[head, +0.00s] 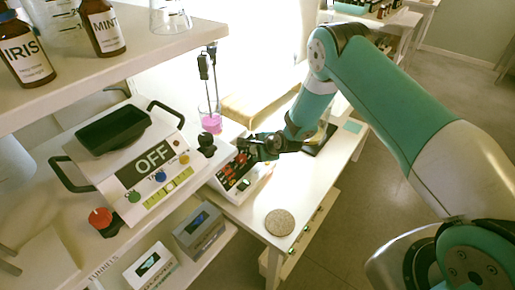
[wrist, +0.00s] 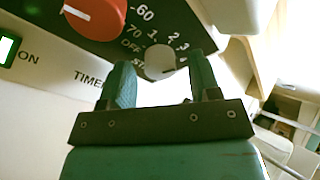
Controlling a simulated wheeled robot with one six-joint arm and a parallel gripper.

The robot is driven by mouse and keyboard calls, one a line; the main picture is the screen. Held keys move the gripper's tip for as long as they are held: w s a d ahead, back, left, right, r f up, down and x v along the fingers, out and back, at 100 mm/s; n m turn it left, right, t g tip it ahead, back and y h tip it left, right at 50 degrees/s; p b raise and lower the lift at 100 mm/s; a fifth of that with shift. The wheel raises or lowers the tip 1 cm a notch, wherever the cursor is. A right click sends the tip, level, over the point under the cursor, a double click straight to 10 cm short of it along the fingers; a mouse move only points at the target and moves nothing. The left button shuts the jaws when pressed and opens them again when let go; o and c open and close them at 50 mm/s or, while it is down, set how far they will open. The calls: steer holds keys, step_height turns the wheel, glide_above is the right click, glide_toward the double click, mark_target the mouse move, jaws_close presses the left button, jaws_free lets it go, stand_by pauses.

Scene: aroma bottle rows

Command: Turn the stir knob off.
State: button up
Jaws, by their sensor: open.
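The stir knob (wrist: 160,62) is a small pale grey knob on a dark panel in the wrist view. Around it are the labels OFF, 1, 2, 3 and others, with a partly hidden label below. A thin dark mark shows at its lower right; the exact setting is hard to read. My gripper (wrist: 163,68) is open, with one green finger on each side of the knob; I cannot tell whether they touch it. In the head view my gripper (head: 250,147) is at the white device with a dark panel (head: 235,172) and hides the knob.
A red timer knob (wrist: 95,15) sits beside the stir knob. In the head view, a beaker of pink liquid (head: 211,122) stands behind the device.

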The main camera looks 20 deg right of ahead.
steer(key=c, duration=0.9)
steer(key=shift+f+b, duration=0.15)
steer(key=shift+b, duration=0.15)
